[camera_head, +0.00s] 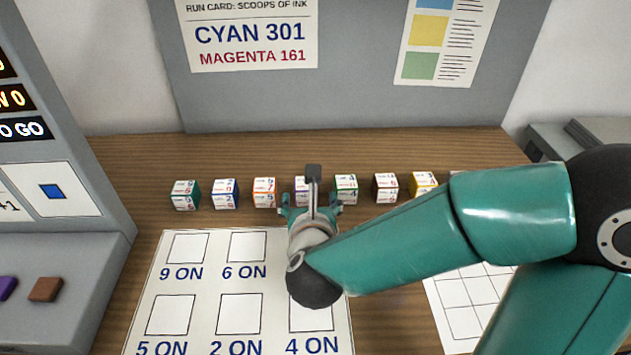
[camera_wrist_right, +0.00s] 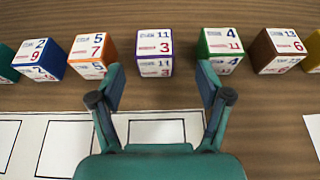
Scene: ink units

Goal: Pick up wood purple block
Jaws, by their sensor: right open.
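The wood purple block (camera_wrist_right: 155,52) stands on the table in the middle of the row in the right wrist view, with a white printed face reading 11 and 3. In the head view the purple block (camera_head: 301,184) is partly hidden behind my right gripper (camera_head: 311,203). My right gripper is open and empty. In the wrist view its two fingers (camera_wrist_right: 160,85) are spread on the near side of the purple block, which shows between and beyond their tips. I cannot tell the exact height of the fingers. My left gripper is not in view.
An orange block (camera_wrist_right: 93,53) stands left of the purple one and a green block (camera_wrist_right: 221,47) right of it, with gaps between. Several other blocks continue the row. A white card with squares (camera_head: 205,265) lies in front. A grey board (camera_head: 350,100) rises behind the table.

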